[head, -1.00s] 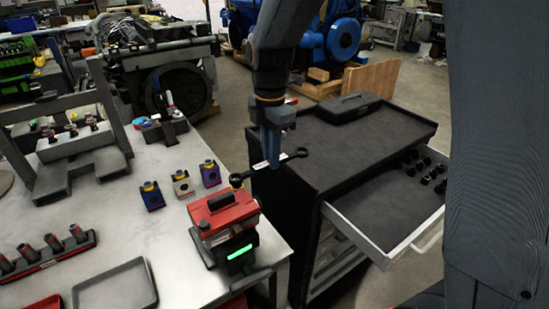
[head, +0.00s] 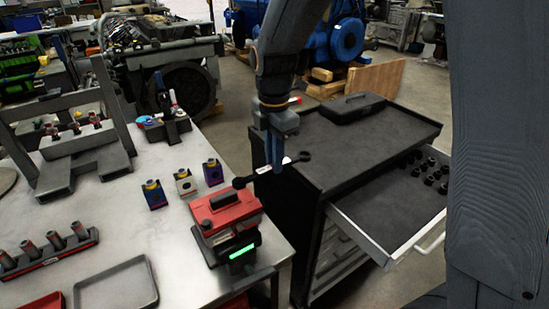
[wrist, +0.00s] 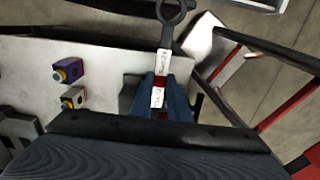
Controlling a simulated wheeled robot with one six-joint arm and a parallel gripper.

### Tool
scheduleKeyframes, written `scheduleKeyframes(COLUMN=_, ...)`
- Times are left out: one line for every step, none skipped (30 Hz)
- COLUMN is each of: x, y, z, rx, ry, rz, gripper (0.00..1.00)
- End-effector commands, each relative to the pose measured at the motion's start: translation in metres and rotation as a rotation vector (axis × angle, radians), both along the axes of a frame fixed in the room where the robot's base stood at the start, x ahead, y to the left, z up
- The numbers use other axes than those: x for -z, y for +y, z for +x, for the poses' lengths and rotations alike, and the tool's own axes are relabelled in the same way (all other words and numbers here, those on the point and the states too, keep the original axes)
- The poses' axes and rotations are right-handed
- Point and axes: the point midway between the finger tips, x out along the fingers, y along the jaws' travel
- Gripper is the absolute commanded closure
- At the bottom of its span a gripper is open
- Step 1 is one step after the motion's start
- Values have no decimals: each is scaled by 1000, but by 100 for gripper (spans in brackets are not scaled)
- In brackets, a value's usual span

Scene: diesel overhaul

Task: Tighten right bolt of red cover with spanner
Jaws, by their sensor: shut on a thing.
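My gripper (head: 276,168) is shut on the dark spanner (head: 262,170), which has a white label and ring ends. It holds the spanner slightly tilted, above the gap between the bench and the tool cabinet. The spanner's left ring end is at the far right corner of the red cover (head: 236,216) in the head view; I cannot tell if it is seated on a bolt. The right bolt is not clearly visible. In the wrist view the blue fingers (wrist: 163,100) grip the spanner shaft (wrist: 161,62), with one ring pointing up in the picture.
The red cover sits on a unit with a green light (head: 242,252) at the bench's right edge. Several small coloured blocks (head: 183,184) stand left of it. The black tool cabinet (head: 375,140) with an open drawer (head: 385,208) stands to the right. A tray (head: 117,288) lies in front.

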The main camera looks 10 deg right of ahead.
Motion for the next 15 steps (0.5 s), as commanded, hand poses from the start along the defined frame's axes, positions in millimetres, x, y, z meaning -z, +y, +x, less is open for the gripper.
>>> scheduleKeyframes(x=-1, y=-1, z=-3, rx=21, ry=1, rz=0, gripper=100)
scheduleKeyframes(x=-2, y=-2, z=-5, rx=42, ry=1, rz=0, gripper=100)
scheduleKeyframes(x=-3, y=-3, z=-9, rx=80, ry=0, rz=0, gripper=100)
scheduleKeyframes(x=-3, y=-4, z=-12, rx=112, ry=-1, rz=0, gripper=100)
scheduleKeyframes(x=-2, y=-5, z=-15, rx=145, ry=-2, rz=1, gripper=100)
scheduleKeyframes(x=-1, y=-6, z=-18, rx=187, ry=-2, rz=1, gripper=100)
scheduleKeyframes(x=-1, y=-6, z=-21, rx=215, ry=-1, rz=0, gripper=100)
scheduleKeyframes(x=-1, y=-7, z=-24, rx=238, ry=0, rz=0, gripper=100)
scheduleKeyframes(x=-1, y=-8, z=-26, rx=264, ry=0, rz=0, gripper=100)
scheduleKeyframes(x=-1, y=-8, z=-27, rx=279, ry=-1, rz=0, gripper=100)
scheduleKeyframes(x=-1, y=-8, z=-28, rx=288, ry=-1, rz=0, gripper=100)
scheduleKeyframes(x=-1, y=-9, z=-28, rx=296, ry=-1, rz=0, gripper=100)
scheduleKeyframes(x=-1, y=-9, z=-28, rx=298, ry=-1, rz=0, gripper=100)
scheduleKeyframes(x=-1, y=-9, z=-28, rx=299, ry=-1, rz=0, gripper=100)
scheduleKeyframes(x=0, y=-9, z=-28, rx=298, ry=-1, rz=0, gripper=100)
